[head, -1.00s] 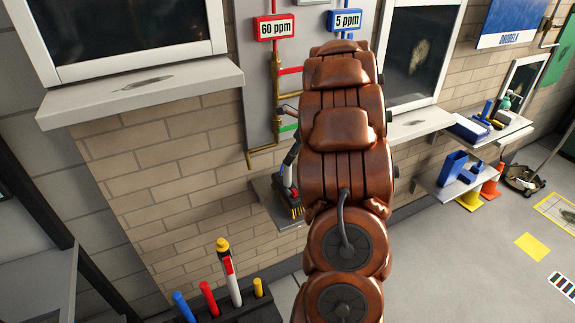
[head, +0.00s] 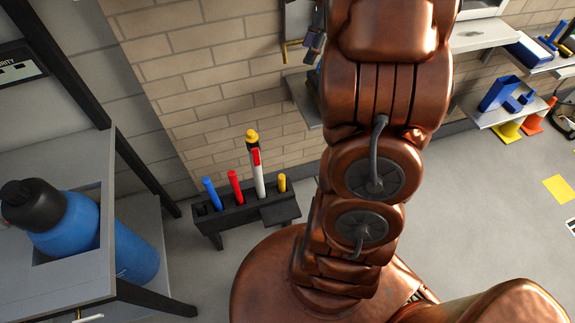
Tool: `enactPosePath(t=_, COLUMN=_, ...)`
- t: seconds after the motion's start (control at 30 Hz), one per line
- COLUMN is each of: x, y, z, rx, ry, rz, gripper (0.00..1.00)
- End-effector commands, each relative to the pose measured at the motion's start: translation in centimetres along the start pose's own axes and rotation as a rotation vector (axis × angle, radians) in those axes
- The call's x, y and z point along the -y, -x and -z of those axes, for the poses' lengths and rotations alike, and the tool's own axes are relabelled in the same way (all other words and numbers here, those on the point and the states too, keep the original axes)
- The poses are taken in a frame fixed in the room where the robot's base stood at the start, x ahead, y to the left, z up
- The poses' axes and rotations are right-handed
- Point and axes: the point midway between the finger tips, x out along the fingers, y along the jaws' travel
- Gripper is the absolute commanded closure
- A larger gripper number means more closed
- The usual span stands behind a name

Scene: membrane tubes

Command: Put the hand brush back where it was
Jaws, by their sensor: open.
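In the head view my copper-coloured arm covers the middle of the picture. My gripper cannot be made out; it is hidden behind the arm. The small grey wall shelf (head: 303,103) shows only by its left part, at the arm's left edge. A second ago the brush with yellow bristles showed at this shelf; now the arm hides its bristles.
A low black rack (head: 245,213) with blue, red, white and yellow handles stands by the wall. A grey stand (head: 85,290) with a blue bottle (head: 65,220) is at the left. Right of the arm, a shelf (head: 495,115) holds a blue holder; cones stand below.

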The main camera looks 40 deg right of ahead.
Motion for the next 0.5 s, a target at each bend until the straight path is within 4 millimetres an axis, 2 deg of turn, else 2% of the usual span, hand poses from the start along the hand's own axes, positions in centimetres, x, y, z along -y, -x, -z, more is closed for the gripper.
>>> enactPosePath(t=0.03, x=-2.1, y=-0.2, z=-2.0, rx=-0.012, ry=0.106, rz=-0.025, gripper=0.45)
enactPosePath(t=0.2, x=-8.8, y=-0.8, z=-6.1, rx=-0.046, ry=0.464, rz=-0.111, gripper=0.45)
enactPosePath(t=0.37, x=-15.4, y=-1.2, z=-8.6, rx=-0.061, ry=0.812, rz=-0.196, gripper=0.45)
enactPosePath(t=0.5, x=-21.2, y=-1.5, z=-9.6, rx=-0.063, ry=1.124, rz=-0.274, gripper=0.45)
